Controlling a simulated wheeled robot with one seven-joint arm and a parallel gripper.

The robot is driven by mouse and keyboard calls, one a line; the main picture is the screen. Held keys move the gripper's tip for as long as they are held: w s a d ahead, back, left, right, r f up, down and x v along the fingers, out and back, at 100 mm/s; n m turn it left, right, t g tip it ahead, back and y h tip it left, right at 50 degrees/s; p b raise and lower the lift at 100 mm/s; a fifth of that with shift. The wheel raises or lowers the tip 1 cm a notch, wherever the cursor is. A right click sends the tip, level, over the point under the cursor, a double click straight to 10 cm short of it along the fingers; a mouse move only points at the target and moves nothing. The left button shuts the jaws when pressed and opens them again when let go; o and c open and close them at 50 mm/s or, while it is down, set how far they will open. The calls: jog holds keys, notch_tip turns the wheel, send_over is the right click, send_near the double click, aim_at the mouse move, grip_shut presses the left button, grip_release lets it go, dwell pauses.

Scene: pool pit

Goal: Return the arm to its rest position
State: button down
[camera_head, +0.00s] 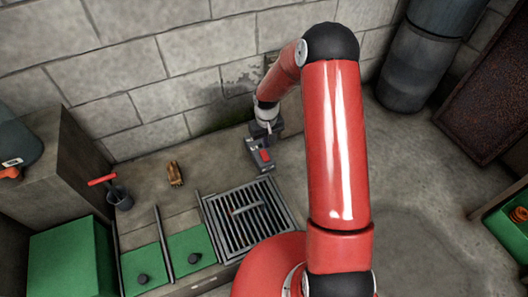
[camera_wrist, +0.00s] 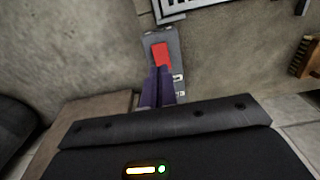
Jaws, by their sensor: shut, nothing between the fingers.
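My red arm bends over in the middle of the head view and reaches down to the back wall. My gripper (camera_head: 268,128) is at its end, small and partly hidden by its own wrist. In the wrist view its dark purple fingers (camera_wrist: 159,82) are together with nothing between them. A grey device with a red patch (camera_head: 260,155) lies on the floor just in front of the gripper. It also shows in the wrist view, just past the fingertips (camera_wrist: 160,50). I cannot tell whether the fingers touch it.
A floor grate (camera_head: 282,221) lies in front, with green panels (camera_head: 141,267) to its left. A dark cylinder (camera_head: 412,65) and green tray (camera_head: 503,236) are right. Floor at right is clear.

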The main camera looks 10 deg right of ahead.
jog(key=shift+r, duration=0.1)
dwell(0.4)
jog(key=s+r+t, duration=0.1)
jog(key=s+r, duration=0.2)
jog(key=r, duration=0.5)
jog(key=s+d+r+t+h, duration=0.1)
jog(key=s+r, duration=0.2)
jog(key=r, duration=0.5)
jog(key=s+r+t, duration=0.1)
jog(key=s+r, duration=0.3)
jog(key=r, duration=0.4)
jog(key=s+r+t, duration=0.1)
jog(key=s+r, duration=0.2)
jog(key=s, duration=0.3)
jog(key=s+r+m, duration=0.1)
jog(key=s+r, duration=0.2)
jog(key=s, duration=0.4)
jog(key=s+a+r+m+t+y, duration=0.1)
jog(key=s+r, duration=0.2)
jog(key=s, duration=0.3)
jog(key=shift+s+t, duration=0.2)
jog(key=shift+t, duration=0.1)
